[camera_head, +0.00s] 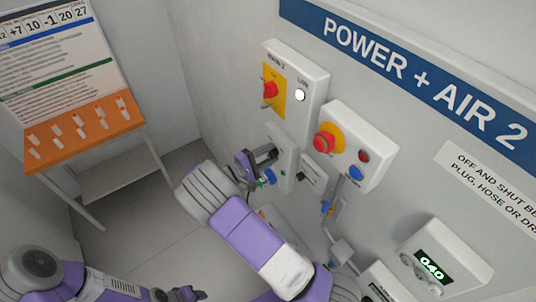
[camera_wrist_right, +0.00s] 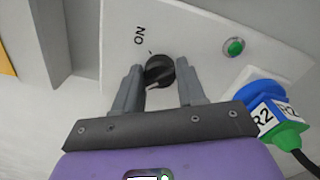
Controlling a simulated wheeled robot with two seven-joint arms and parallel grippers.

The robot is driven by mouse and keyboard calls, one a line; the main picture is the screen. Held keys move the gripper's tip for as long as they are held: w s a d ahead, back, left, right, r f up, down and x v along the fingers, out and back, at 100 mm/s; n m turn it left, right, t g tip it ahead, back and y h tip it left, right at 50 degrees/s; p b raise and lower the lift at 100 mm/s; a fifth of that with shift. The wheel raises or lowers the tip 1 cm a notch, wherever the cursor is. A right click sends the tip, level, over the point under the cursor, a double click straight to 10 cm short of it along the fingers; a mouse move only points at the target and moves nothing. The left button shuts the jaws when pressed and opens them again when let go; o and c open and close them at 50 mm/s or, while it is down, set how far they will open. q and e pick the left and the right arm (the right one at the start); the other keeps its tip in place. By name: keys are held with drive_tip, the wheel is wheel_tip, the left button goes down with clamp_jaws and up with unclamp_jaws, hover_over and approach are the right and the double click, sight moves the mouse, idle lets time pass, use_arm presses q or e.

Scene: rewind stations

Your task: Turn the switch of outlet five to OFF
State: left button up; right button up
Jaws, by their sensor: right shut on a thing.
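In the right wrist view a black rotary switch knob (camera_wrist_right: 158,72) sits on a pale outlet box (camera_wrist_right: 205,42), with an ON label above it. My right gripper (camera_wrist_right: 158,85) is shut on this knob, one finger on each side. A green lamp (camera_wrist_right: 235,46) is on the same box. In the head view my right gripper (camera_head: 262,162) is at the outlet box (camera_head: 283,150) on the wall, and hides the knob. I cannot read an outlet number. Part of my left gripper (camera_head: 187,294) shows low at the bottom edge; its jaws are unclear.
A blue and green plug (camera_wrist_right: 270,110) marked R2 with a black cable is close right of my right gripper. In the head view, boxes with red knobs (camera_head: 270,90) and a red mushroom button (camera_head: 325,141) are above. An orange-topped table (camera_head: 85,150) stands at the left.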

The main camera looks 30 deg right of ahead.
drive_tip(key=o, duration=1)
drive_tip(key=shift+a, duration=0.1)
drive_tip(key=a+b, duration=0.1)
drive_tip(key=a, duration=0.6)
drive_tip(key=shift+s+a, duration=0.25)
drive_tip(key=shift+s, duration=0.05)
